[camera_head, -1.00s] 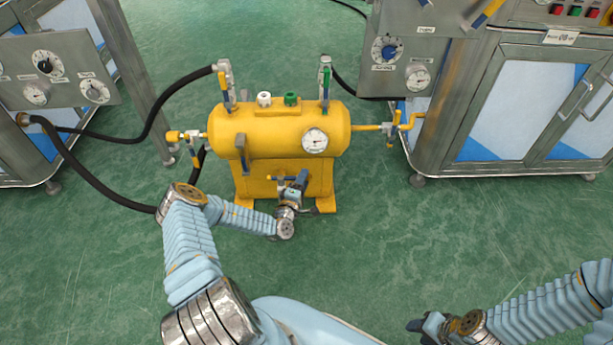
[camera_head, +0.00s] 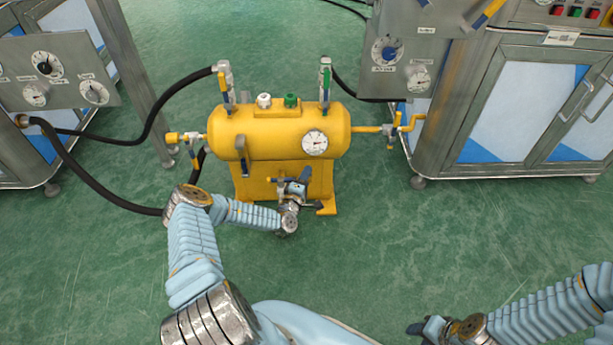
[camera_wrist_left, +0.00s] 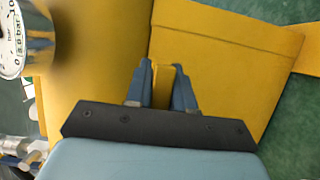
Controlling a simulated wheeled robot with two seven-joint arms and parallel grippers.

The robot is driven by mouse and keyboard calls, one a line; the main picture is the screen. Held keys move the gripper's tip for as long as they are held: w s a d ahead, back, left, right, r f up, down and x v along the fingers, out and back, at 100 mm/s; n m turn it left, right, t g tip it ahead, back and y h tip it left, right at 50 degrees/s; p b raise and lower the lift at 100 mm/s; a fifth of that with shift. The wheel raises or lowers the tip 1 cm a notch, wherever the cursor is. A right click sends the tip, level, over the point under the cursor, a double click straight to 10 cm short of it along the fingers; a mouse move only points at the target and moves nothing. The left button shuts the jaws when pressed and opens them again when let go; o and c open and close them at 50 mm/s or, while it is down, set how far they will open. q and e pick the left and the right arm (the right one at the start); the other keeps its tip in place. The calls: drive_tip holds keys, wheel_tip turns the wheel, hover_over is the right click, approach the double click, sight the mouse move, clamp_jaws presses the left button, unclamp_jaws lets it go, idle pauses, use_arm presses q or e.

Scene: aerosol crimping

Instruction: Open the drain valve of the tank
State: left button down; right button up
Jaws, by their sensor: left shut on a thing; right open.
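The yellow tank (camera_head: 262,128) stands on the green floor in the middle of the head view, with a round gauge on its front. My left gripper (camera_head: 290,184) is low at the tank's front, below the barrel and before the yellow stand. In the left wrist view its blue fingers (camera_wrist_left: 162,88) are shut on a narrow yellow piece, which looks like the drain valve's lever (camera_wrist_left: 163,76). The gripper hides most of the drain valve in the head view. My right gripper (camera_head: 420,328) is open and empty at the bottom right, far from the tank.
Side valves stand left (camera_head: 190,140) and right (camera_head: 393,128) of the tank, and upright valves on top. Black hoses (camera_head: 150,122) run left to a grey panel (camera_head: 70,75). A steel cabinet (camera_head: 510,110) stands at the right.

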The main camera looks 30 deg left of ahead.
use_arm(q)
drive_tip(key=shift+s+d+m+h+p, duration=0.15)
drive_tip(key=shift+s+d+m+h, duration=0.15)
drive_tip(key=shift+m+h, duration=0.35)
drive_tip(key=shift+s+d+m+h+p, duration=0.2)
drive_tip(key=shift+s+m+h, duration=0.15)
drive_tip(key=shift+h, duration=0.55)
drive_tip(key=shift+s+d+m+h+p, duration=0.2)
drive_tip(key=shift+s+m+h, duration=0.25)
drive_tip(key=shift+h, duration=0.3)
drive_tip(key=shift+w, duration=0.1)
drive_tip(key=c, duration=1.1)
unclamp_jaws()
drive_tip(key=shift+o, duration=0.2)
drive_tip(key=s+a+p, duration=0.1)
drive_tip(key=s, duration=1.2)
drive_tip(key=shift+s+a+p, duration=0.25)
drive_tip(key=shift+s+p, duration=0.05)
drive_tip(key=shift+s, duration=0.1)
